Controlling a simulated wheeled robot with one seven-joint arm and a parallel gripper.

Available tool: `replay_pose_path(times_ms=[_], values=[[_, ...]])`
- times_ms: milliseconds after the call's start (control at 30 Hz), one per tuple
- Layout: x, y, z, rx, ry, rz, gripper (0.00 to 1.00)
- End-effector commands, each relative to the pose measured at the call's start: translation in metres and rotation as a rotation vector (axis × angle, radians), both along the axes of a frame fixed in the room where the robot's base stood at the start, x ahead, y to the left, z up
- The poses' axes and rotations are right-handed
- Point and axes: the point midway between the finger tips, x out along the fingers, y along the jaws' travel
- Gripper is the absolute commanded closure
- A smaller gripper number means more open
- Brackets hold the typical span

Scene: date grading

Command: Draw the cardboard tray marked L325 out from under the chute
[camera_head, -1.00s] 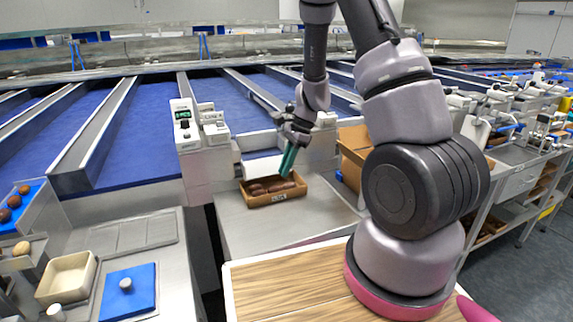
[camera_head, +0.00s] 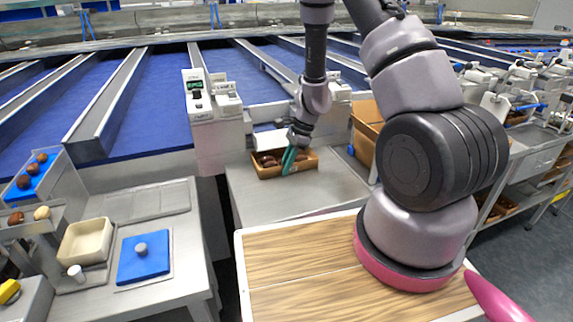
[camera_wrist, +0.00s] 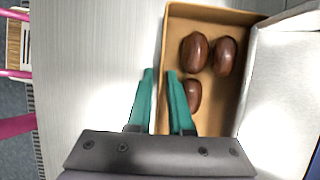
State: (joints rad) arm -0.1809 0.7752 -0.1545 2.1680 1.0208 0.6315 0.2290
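The small brown cardboard tray (camera_head: 309,165) stands on the metal shelf below the white chute (camera_head: 268,139), with dark brown dates in it. Its label is too small to read now. In the wrist view the tray (camera_wrist: 185,14) holds three visible dates (camera_wrist: 194,52), and the chute (camera_wrist: 285,85) covers its right side. My gripper (camera_head: 288,165) points down at the tray's front wall. Its teal fingers (camera_wrist: 160,72) are apart, one outside the tray and one inside, with the wall between them. I see no clear grip on the wall.
The metal shelf (camera_head: 270,203) is bare in front of the tray. A larger cardboard box (camera_head: 364,145) stands to the right. A post with a green display (camera_head: 196,88) rises at the left. A wooden-topped surface (camera_head: 295,265) lies nearer, with a side table (camera_head: 185,250) at left.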

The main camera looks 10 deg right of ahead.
Motion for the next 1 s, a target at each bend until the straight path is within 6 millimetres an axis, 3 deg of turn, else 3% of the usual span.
replay_pose_path(times_ms=[67, 1000], values=[[0.0000, 0.0000, 0.0001, 0.000, 0.000, 0.000, 1.00], [0.0000, 0.0000, 0.0003, 0.000, 0.000, 0.000, 1.00]])
